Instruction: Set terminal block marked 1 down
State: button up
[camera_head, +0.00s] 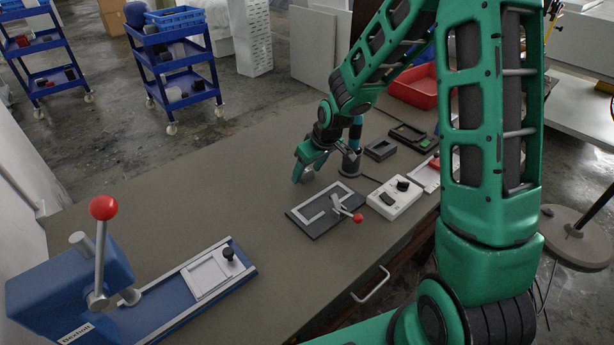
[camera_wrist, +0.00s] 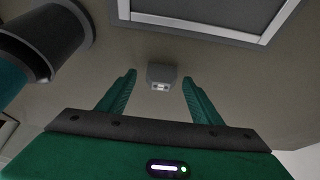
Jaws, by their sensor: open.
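A small grey terminal block (camera_wrist: 162,77) sits on the table between and just beyond my two fingertips in the wrist view. A light patch shows on its near face, but I cannot read the mark. My gripper (camera_wrist: 158,82) is open, with a gap between each green finger and the block. In the head view my gripper (camera_head: 304,168) is low over the table, behind the dark fixture plate (camera_head: 310,222). The block is mostly hidden by the fingers there.
A dark cylinder (camera_wrist: 45,40) stands close on the left in the wrist view. A pale-edged frame (camera_wrist: 215,17) lies ahead. In the head view, a white switch box (camera_head: 394,205) and a dark tray (camera_head: 380,149) are to the right. The table's left part is clear up to the blue lever press (camera_head: 65,290).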

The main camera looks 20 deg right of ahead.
jog(key=shift+w+f, duration=0.15)
jog(key=shift+f, duration=0.2)
jog(key=c, duration=1.2)
jog(key=shift+r, duration=0.1)
